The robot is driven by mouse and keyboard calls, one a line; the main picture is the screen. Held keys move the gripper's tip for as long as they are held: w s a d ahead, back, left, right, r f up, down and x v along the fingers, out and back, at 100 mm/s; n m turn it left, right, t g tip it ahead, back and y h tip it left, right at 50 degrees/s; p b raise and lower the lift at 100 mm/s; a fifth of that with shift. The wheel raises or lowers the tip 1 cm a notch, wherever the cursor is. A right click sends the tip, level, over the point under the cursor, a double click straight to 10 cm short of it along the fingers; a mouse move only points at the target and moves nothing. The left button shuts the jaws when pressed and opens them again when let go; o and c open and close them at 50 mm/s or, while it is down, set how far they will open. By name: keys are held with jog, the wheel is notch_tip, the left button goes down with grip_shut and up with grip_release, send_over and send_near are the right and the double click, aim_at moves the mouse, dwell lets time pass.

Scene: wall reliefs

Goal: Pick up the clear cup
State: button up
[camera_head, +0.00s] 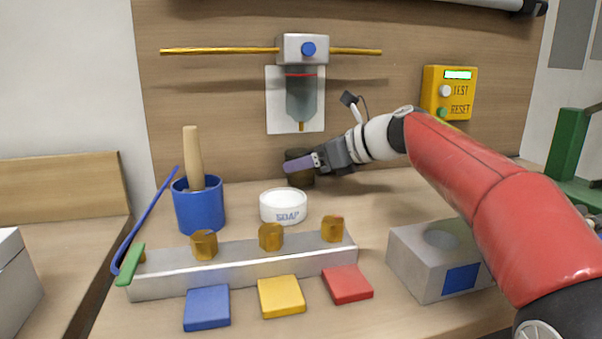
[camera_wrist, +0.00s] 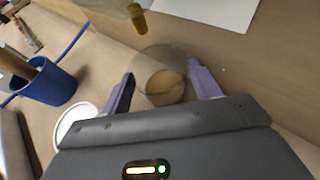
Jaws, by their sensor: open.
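The clear cup (camera_wrist: 160,76) is see-through, and the tan surface shows through its bottom in the wrist view. It stands between the two purple fingers of my gripper (camera_wrist: 163,88), which are spread to either side of it. In the head view the cup (camera_head: 299,168) looks dark and stands at the back of the table, below the wall dispenser. My gripper (camera_head: 303,163) reaches it from the right, with a purple finger across its front. I cannot tell whether either finger touches the cup.
A white soap dish (camera_head: 283,207) is just in front of the cup. A blue pot (camera_head: 199,207) with a wooden handle stands to the left. The dispenser nozzle (camera_wrist: 136,17) hangs close by. A grey bar (camera_head: 240,268) with brass knobs lies in front.

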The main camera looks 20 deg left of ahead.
jog(key=c, duration=0.7)
jog(key=shift+r, duration=0.1)
